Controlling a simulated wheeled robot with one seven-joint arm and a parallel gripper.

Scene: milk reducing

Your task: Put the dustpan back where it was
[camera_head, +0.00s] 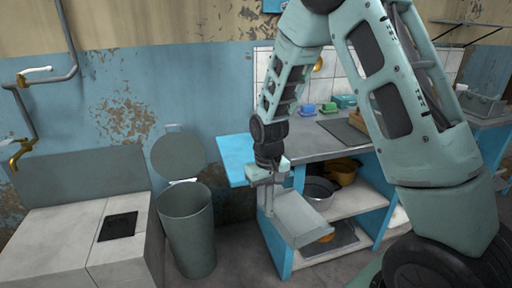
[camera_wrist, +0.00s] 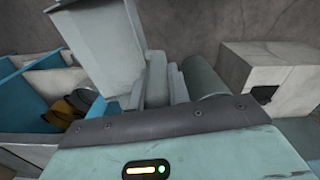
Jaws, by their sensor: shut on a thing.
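The dustpan (camera_head: 298,216) is a pale grey-green pan with a flat, wide scoop. It hangs tilted below my gripper (camera_head: 268,181), in front of the counter's left end. My gripper is shut on it, and the jaws are partly hidden at this angle. In the wrist view the pan (camera_wrist: 100,42) fills the upper left, just beyond the gripper's front edge. The pan is in the air, clear of the floor.
A grey-green bin (camera_head: 190,235) with its lid (camera_head: 178,155) raised stands left of the dustpan. A white block (camera_head: 60,235) is farther left. The blue counter unit (camera_head: 280,245) has an open door (camera_head: 237,160) and pots (camera_head: 320,190) on its shelves.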

